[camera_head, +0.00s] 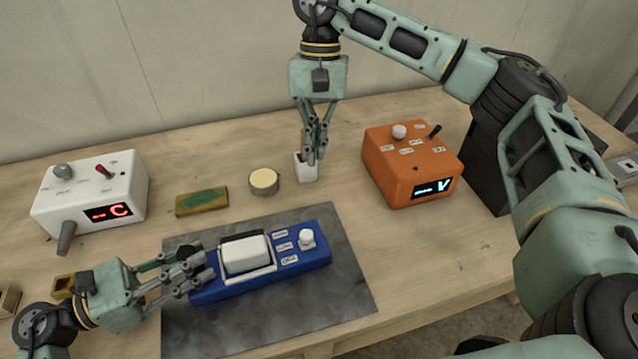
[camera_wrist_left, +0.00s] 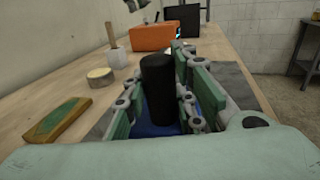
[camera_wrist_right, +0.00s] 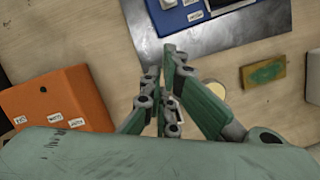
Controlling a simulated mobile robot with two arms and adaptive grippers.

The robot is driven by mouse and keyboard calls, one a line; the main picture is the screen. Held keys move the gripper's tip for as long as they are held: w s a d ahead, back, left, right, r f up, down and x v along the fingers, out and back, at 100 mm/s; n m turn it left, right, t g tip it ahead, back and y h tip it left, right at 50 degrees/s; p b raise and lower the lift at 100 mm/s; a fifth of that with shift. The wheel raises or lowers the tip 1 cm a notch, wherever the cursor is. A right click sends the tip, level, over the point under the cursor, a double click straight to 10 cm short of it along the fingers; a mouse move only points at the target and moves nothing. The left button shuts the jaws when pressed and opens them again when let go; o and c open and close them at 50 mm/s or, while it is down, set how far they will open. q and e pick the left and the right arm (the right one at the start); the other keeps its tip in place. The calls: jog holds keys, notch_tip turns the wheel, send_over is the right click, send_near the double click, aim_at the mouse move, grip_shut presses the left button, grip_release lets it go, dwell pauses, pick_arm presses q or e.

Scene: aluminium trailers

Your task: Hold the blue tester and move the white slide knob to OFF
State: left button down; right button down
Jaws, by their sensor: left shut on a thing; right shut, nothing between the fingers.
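The blue tester (camera_head: 318,258) lies on a dark grey mat (camera_head: 345,285), with a big white rocker (camera_head: 245,253) in its middle. The white slide knob (camera_head: 306,238) is near its right end, beside the upper two of three small labels; the lowest seems to read OFF. My left gripper (camera_head: 198,272) is shut on the tester's left end. In the left wrist view a black cylinder (camera_wrist_left: 158,90) partly hides the fingers and tester. My right gripper (camera_head: 316,158) is shut and empty, pointing down behind the tester, apart from the knob. The tester's edge shows in the right wrist view (camera_wrist_right: 188,18).
A white cup (camera_head: 303,172) stands beside or behind my right gripper. An orange box (camera_head: 390,175) is to its right, a round tin (camera_head: 264,181) and a green-topped block (camera_head: 202,201) to its left. A white box (camera_head: 70,205) stands far left. The mat's right part is clear.

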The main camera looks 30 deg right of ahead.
aim_at(307, 239)
jog(key=x, duration=0.9)
jog(key=shift+f, duration=0.25)
jog(key=s, duration=0.1)
jog(key=s+a, duration=0.1)
jog(key=shift+s+a+f, duration=0.25)
jog(key=shift+s+a, duration=0.3)
jog(key=shift+s, duration=0.2)
jog(key=shift+s+a, duration=0.1)
jog(key=shift+s, duration=1.25)
jog(key=shift+w, duration=0.1)
